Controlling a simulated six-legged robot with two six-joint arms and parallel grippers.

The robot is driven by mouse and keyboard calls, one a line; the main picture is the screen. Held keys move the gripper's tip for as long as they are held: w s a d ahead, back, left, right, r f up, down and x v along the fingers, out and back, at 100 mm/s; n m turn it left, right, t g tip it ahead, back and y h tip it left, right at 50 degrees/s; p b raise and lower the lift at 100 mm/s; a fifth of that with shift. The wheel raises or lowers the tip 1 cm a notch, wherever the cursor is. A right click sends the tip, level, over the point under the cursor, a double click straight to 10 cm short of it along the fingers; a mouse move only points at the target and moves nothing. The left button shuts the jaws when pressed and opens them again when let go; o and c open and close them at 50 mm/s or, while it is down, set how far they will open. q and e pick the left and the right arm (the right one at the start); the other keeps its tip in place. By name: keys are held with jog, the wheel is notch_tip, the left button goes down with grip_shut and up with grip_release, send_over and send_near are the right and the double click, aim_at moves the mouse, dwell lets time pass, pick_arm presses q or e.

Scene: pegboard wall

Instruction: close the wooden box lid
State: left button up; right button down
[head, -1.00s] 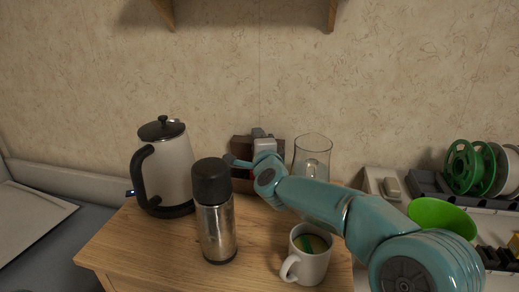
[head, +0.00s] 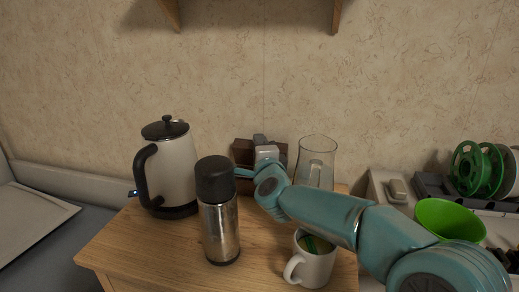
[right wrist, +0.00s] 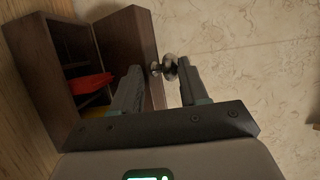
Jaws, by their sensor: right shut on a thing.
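The dark brown wooden box (head: 243,152) stands at the back of the wooden cabinet top, by the wall, largely hidden behind my right wrist and the flask. The right wrist view shows the box (right wrist: 48,75) open, with red and yellow things inside. Its lid (right wrist: 130,42) stands raised, with a metal knob (right wrist: 168,66) on its outer face. My right gripper (right wrist: 160,72) has its fingers on either side of the knob and is shut on it. In the head view my right gripper (head: 264,147) is at the box, partly hidden by its own wrist. My left gripper is out of view.
A steel flask (head: 220,225) with a black cap stands in front of the box. A kettle (head: 170,170) is left, a glass jug (head: 316,160) right, and a white mug (head: 312,262) sits under my right forearm. A green bowl (head: 448,218) and spools (head: 478,168) are farther right.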

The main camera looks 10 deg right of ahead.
jog(key=c, duration=0.8)
grip_release()
jog(key=shift+f, duration=0.9)
jog(key=shift+w+d+f, duration=0.1)
jog(key=shift+w, duration=0.1)
jog(key=shift+s+r, duration=0.1)
jog(key=shift+r, duration=0.1)
